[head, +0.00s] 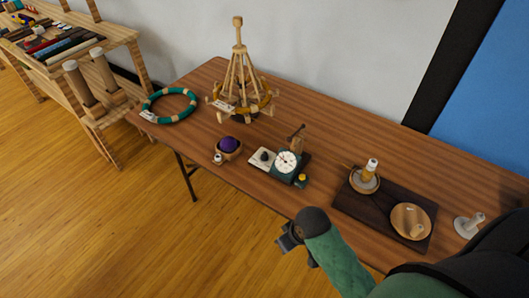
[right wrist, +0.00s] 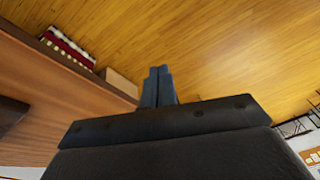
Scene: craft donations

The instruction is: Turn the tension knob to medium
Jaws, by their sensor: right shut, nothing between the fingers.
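A green device with a round white dial (head: 287,162) stands near the table's front edge. At its left is a pale plate bearing a small dark knob (head: 264,155), which may be the tension knob; its markings and setting are too small to read. A yellow knob (head: 302,180) sits at the device's front right corner. My right gripper (head: 283,240) is in front of the table edge, below and apart from the device. In the right wrist view its fingers (right wrist: 158,84) are together and empty, with floor beyond. My left gripper is not in view.
On the wooden table (head: 330,217) stand a purple ball in a bowl (head: 228,145), a wooden swift (head: 240,85), a green ring (head: 150,104) and a dark board (head: 377,217) with a spindle and a wooden disc. A shelf (head: 110,40) stands at the left.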

